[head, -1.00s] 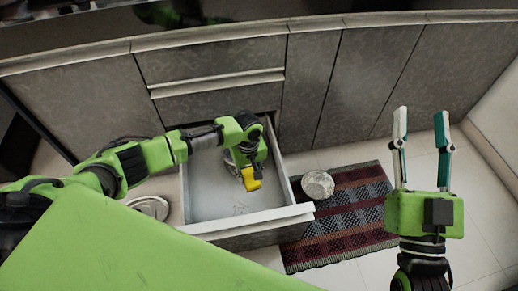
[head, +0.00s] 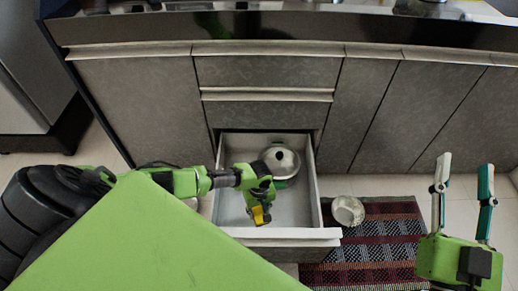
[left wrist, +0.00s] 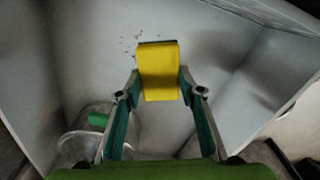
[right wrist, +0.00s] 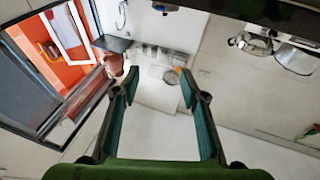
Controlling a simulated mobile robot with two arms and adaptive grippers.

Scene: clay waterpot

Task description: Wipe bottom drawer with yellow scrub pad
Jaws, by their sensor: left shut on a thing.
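The bottom drawer (head: 232,233) is pulled open, with a pale interior. My left gripper (head: 259,203) is inside the drawer's outline near its front, shut on the yellow scrub pad (head: 258,216). In the left wrist view the pad (left wrist: 159,72) sits between both fingertips, over the pale drawer floor. Brown specks (left wrist: 127,42) lie on that floor just beyond and left of the pad. I cannot tell whether the pad touches the floor.
A lidded metal pot (head: 281,158) stands in the drawer's back right; the left wrist view shows it (left wrist: 88,140) beside my left fingers. A pale round object (head: 348,210) lies on the striped rug (head: 375,240) right of the drawer. Cabinets stand behind.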

